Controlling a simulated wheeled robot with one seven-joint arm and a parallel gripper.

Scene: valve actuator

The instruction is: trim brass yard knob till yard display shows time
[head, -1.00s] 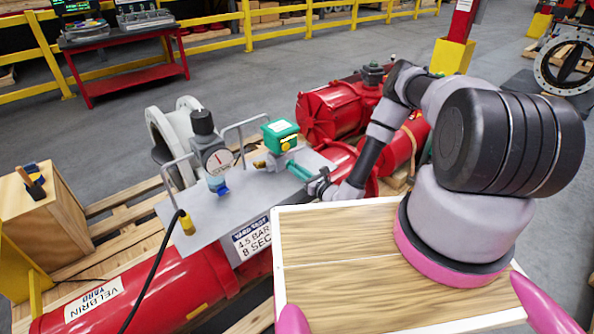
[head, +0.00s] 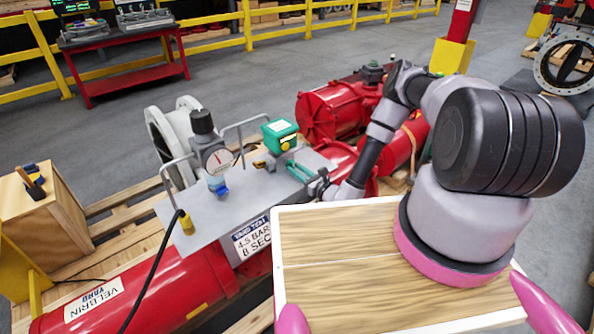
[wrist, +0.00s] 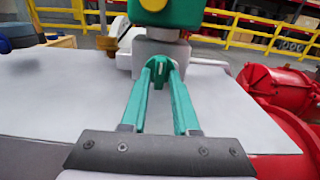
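A green display box (head: 280,134) with a pale top face and a yellow round button stands on the grey plate (head: 235,195). In the wrist view the box (wrist: 180,14) sits on a grey block (wrist: 160,48), its display out of sight. A small brass fitting (head: 270,163) is left of this block; it also shows in the wrist view (wrist: 124,40). I cannot tell whether it is the brass yard knob. My gripper (head: 290,163) has two teal fingers.
A gauge with a black cap (head: 203,122) and blue fitting stands left of the green box. Red cylinders (head: 335,112) lie behind.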

